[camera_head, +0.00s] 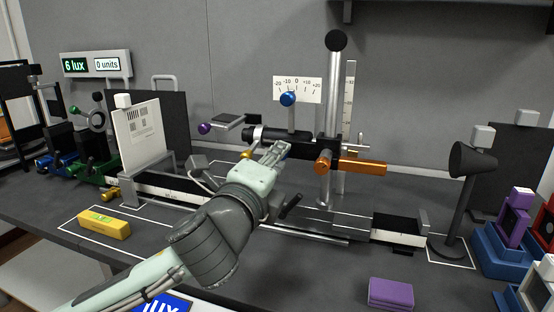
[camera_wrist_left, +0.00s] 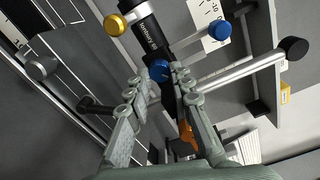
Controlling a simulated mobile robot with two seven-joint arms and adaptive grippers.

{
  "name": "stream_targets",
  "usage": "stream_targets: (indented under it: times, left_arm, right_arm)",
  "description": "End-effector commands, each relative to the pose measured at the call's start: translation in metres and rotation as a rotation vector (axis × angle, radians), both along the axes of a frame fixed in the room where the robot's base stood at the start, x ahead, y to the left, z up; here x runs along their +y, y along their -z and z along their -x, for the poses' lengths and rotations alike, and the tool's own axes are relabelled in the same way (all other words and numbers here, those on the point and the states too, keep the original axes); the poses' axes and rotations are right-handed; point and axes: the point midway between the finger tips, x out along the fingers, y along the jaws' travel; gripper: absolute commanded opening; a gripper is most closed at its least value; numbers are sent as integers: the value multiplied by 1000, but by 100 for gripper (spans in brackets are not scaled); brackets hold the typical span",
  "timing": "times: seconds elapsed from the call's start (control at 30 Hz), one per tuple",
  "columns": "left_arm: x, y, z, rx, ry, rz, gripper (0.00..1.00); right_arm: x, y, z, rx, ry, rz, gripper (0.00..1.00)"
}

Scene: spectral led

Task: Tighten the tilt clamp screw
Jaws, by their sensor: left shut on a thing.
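The tilt clamp screw appears as a small blue knob (camera_wrist_left: 158,70) between my fingertips in the wrist view, beside the black lamp barrel (camera_wrist_left: 150,32). My left gripper (camera_wrist_left: 160,82) is shut on this knob. In the head view my left gripper (camera_head: 277,150) reaches the middle of the post assembly and mostly hides the knob. The black barrel (camera_head: 285,134) lies roughly level, left of the metal post (camera_head: 333,90). A blue ball (camera_head: 288,99) tops a rod in front of the tilt scale (camera_head: 310,86), near its middle; the ball also shows in the wrist view (camera_wrist_left: 220,31). My right gripper is not in view.
An orange handle (camera_head: 362,167) sticks out right of the post. A display (camera_head: 97,64) reads 6 lux and 0 units. A white card (camera_head: 143,137) stands left, a black cone shade (camera_head: 472,160) right. A yellow level (camera_head: 104,223) and purple block (camera_head: 390,293) lie in front.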

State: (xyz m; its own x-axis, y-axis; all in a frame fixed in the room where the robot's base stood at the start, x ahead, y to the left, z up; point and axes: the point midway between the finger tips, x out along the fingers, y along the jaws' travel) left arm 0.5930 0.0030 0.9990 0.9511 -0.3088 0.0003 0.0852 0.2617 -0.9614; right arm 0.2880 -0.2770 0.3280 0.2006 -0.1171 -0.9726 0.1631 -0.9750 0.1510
Motion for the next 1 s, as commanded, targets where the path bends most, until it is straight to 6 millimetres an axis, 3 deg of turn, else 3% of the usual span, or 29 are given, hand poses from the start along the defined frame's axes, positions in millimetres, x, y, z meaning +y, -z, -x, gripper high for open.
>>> stream_targets:
  times: [0.5,0.53,0.7,1.0]
  left_arm:
    - [0,1,0,-5,1,-20,0]
    - [0,1,0,-5,1,-20,23]
    - [0,0,0,-5,1,-20,43]
    - [0,0,2,-6,1,-19,43]
  right_arm:
    - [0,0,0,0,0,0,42]
    - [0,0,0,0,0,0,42]
    - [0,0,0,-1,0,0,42]
    - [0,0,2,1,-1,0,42]
